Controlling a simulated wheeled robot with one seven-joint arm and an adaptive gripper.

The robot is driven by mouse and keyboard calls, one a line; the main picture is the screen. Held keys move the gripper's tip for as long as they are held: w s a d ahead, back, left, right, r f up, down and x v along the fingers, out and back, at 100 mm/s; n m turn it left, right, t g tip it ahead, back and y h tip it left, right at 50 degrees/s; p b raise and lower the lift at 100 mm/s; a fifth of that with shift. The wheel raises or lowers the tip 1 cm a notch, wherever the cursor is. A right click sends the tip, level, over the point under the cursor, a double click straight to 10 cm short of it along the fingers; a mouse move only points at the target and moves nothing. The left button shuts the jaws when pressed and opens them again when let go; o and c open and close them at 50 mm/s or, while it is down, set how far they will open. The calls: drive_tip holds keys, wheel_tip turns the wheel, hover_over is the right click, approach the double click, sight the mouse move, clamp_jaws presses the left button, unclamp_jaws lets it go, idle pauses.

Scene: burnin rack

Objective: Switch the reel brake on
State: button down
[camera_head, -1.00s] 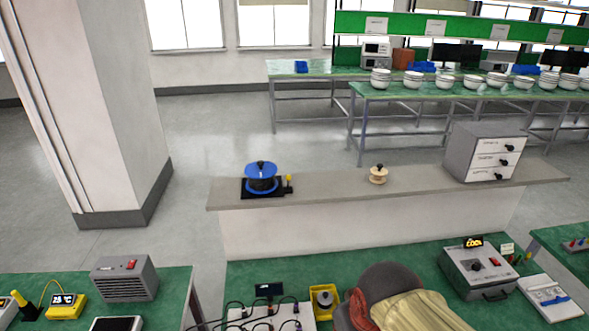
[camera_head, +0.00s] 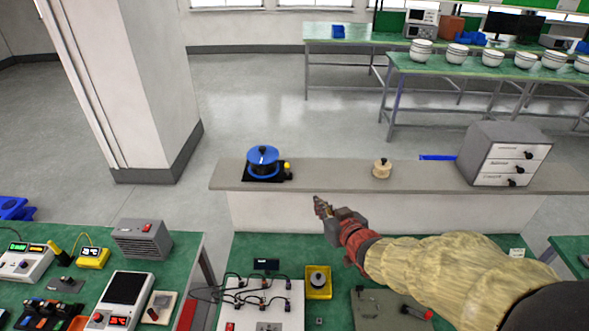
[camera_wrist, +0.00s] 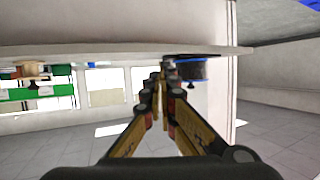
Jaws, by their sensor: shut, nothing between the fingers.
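The blue reel (camera_head: 263,157) stands on a black base (camera_head: 262,178) at the left part of the grey ledge. A small lever with a yellow tip (camera_head: 287,165) sits at the base's right side; its on or off position cannot be told. My gripper (camera_head: 319,205) is shut and empty, in front of the ledge and to the right of the lever, apart from it in the picture. In the wrist view my gripper (camera_wrist: 160,80) points forward, with a dark round body that looks like the reel (camera_wrist: 190,69) just right of the fingertips. The lever cannot be made out there.
A wooden spool (camera_head: 382,168) and a grey drawer cabinet (camera_head: 504,155) stand farther right on the ledge (camera_head: 335,177). Below are green benches with a white cable panel (camera_head: 262,300), a yellow tray (camera_head: 318,284) and a grey heater box (camera_head: 142,239). The ledge between reel and spool is clear.

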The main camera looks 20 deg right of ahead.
sight(287, 166)
drive_tip(key=shift+t+y, duration=0.7)
drive_tip(key=shift+t, duration=0.2)
drive_tip(key=r, duration=0.1)
drive_tip(key=a+r, duration=0.1)
drive_tip(key=r, duration=0.1)
drive_tip(key=w+a+r, duration=0.1)
drive_tip(key=shift+a+r, duration=0.1)
drive_tip(key=shift+r, duration=0.25)
drive_tip(key=x, duration=1.4)
drive_tip(key=shift+a+p, duration=0.1)
drive_tip(key=shift+p, duration=0.3)
drive_tip(key=shift+w+r+p, duration=0.15)
drive_tip(key=shift+r+p, duration=0.15)
drive_tip(key=shift+p, duration=0.45)
drive_tip(key=shift+g, duration=0.3)
